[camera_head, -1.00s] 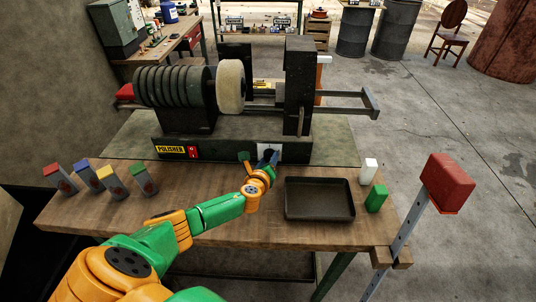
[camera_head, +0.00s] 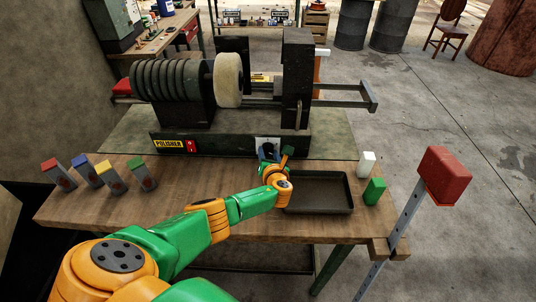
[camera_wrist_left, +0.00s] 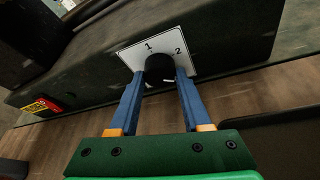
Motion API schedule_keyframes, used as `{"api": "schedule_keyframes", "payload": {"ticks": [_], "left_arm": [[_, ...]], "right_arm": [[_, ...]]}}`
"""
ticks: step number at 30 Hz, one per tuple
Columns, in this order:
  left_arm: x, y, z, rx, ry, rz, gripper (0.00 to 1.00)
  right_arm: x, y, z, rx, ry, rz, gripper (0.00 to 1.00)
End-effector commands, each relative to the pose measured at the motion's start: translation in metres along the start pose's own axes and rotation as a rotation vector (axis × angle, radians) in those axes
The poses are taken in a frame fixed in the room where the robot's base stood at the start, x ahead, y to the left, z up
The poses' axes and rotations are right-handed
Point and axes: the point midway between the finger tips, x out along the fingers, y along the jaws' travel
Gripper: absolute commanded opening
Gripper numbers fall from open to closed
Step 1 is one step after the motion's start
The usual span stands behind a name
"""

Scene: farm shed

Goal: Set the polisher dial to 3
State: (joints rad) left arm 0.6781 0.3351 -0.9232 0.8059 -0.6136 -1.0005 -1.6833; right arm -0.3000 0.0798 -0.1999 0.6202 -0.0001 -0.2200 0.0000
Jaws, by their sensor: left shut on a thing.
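The polisher (camera_head: 215,144) stands on the bench, with a yellow POLISHER label on its base. Its black dial (camera_wrist_left: 160,66) sits on a white plate (camera_wrist_left: 130,55) marked with numbers; 1 and 2 are readable in the left wrist view, and no 3 shows. A short pale mark shows at the dial's lower right edge. My left gripper (camera_head: 269,155) is at the front of the base; its blue fingers (camera_wrist_left: 160,80) are shut on the dial, one on each side. They hide part of the plate. My right gripper is not in view.
A dark tray (camera_head: 318,208) lies on the wooden bench right of my left wrist. White (camera_head: 366,163) and green (camera_head: 375,191) blocks stand beside it. Several colour-topped blocks (camera_head: 84,172) stand at the left. A red box on a post (camera_head: 446,176) is at the right.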

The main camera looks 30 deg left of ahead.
Motion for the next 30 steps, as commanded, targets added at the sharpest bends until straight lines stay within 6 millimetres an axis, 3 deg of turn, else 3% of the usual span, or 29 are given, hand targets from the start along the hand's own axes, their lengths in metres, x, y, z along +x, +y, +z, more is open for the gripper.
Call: {"api": "schedule_keyframes", "payload": {"ticks": [13, 30], "left_arm": [[0.001, -0.001, 0.001, 0.254, -0.019, 0.106, 0.00], [0.001, -0.001, 0.002, 0.320, -0.023, 0.133, 0.00]], "right_arm": [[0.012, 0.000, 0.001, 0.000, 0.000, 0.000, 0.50], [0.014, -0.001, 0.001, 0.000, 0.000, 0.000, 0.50]]}}
